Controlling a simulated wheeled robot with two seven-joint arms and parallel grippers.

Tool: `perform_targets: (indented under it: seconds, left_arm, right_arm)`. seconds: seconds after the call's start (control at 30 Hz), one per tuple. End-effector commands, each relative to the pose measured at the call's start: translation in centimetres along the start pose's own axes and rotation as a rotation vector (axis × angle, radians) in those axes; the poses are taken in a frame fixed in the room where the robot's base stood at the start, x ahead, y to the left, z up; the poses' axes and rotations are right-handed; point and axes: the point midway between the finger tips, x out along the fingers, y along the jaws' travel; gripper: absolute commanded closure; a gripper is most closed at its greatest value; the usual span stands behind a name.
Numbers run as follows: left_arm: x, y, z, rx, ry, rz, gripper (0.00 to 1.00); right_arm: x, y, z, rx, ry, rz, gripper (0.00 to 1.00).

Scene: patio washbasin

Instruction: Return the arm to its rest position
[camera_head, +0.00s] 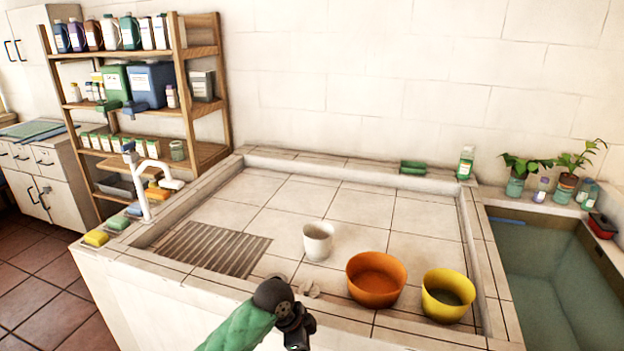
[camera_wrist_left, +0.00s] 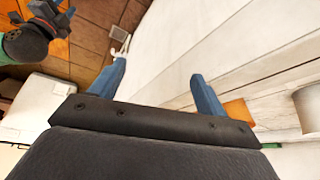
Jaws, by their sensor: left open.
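My left gripper (camera_wrist_left: 160,80) shows in the left wrist view. Its two blue fingers are spread wide apart with nothing between them. In the head view a green arm link of mine with a dark joint reaches in at the bottom, over the front edge of the washbasin; no fingers can be made out there.
On the tiled washbasin (camera_head: 360,210) stand a white cup (camera_head: 318,243), an orange bowl (camera_head: 374,282) and a yellow bowl (camera_head: 446,298). A white tap (camera_head: 145,170) is at the left. A water tank (camera_head: 545,265) lies at the right, shelves at the back left.

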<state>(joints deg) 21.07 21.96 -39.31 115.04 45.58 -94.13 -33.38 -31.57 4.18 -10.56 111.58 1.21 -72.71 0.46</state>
Motion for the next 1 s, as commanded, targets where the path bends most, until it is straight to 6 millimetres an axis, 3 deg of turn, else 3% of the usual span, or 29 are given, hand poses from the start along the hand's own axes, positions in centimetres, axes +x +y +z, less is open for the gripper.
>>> perform_targets:
  seconds: [0.47,0.77,1.0]
  left_arm:
    - [1.6,7.7,4.7,-0.392,0.054,-0.126,0.24]
    - [1.2,12.6,9.8,-0.674,0.039,-0.220,0.24]
    - [0.0,17.2,14.9,-0.906,-0.006,-0.307,0.24]
  right_arm:
    - [-0.1,0.1,-0.5,-0.001,0.007,0.001,0.64]
    - [-0.1,0.1,-0.5,0.000,0.006,0.001,0.64]
    - [-0.1,0.1,-0.4,0.000,0.005,0.001,0.64]
